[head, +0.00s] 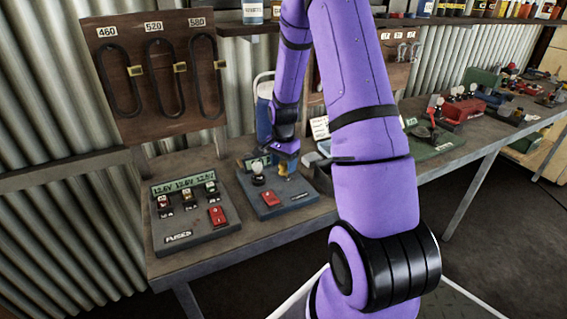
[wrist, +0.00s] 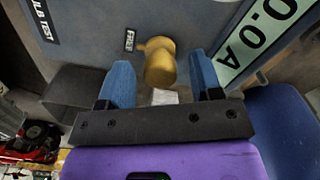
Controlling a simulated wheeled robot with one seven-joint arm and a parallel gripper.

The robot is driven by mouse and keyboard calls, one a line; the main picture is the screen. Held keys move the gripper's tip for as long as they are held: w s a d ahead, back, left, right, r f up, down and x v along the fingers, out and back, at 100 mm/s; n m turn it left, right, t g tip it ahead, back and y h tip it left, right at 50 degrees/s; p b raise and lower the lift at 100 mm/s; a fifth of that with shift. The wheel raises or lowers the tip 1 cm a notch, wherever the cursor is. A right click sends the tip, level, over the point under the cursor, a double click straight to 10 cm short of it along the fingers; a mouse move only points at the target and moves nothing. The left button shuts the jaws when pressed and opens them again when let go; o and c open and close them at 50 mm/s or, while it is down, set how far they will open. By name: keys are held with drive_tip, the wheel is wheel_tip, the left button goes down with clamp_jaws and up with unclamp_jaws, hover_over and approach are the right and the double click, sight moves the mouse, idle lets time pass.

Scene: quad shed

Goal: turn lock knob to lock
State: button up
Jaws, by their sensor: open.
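A yellow knob (wrist: 159,62) stands on the grey bulb test panel (wrist: 85,25) in the wrist view. It has a round body and a short nub toward the upper left, near a small white label (wrist: 129,40) whose text is hard to read. A second pale label (wrist: 163,97) shows below the knob. My gripper (wrist: 160,68) is open, with one blue finger on each side of the knob; I cannot tell if either touches it. In the head view the knob (head: 282,168) is just below my gripper (head: 287,153), on the panel with the red switch.
In the wrist view, a green display (wrist: 259,35) lies right of the knob. A blue-and-white bottle (head: 263,110) stands behind. More devices line the bench at right.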

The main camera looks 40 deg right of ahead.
drive_tip(key=c, duration=0.9)
drive_tip(key=shift+n, duration=0.4)
drive_tip(key=n, duration=0.3)
drive_tip(key=shift+n, duration=0.4)
drive_tip(key=n, duration=0.4)
drive_tip(key=shift+n, duration=0.3)
drive_tip(key=n, duration=0.8)
drive_tip(key=shift+n, duration=0.3)
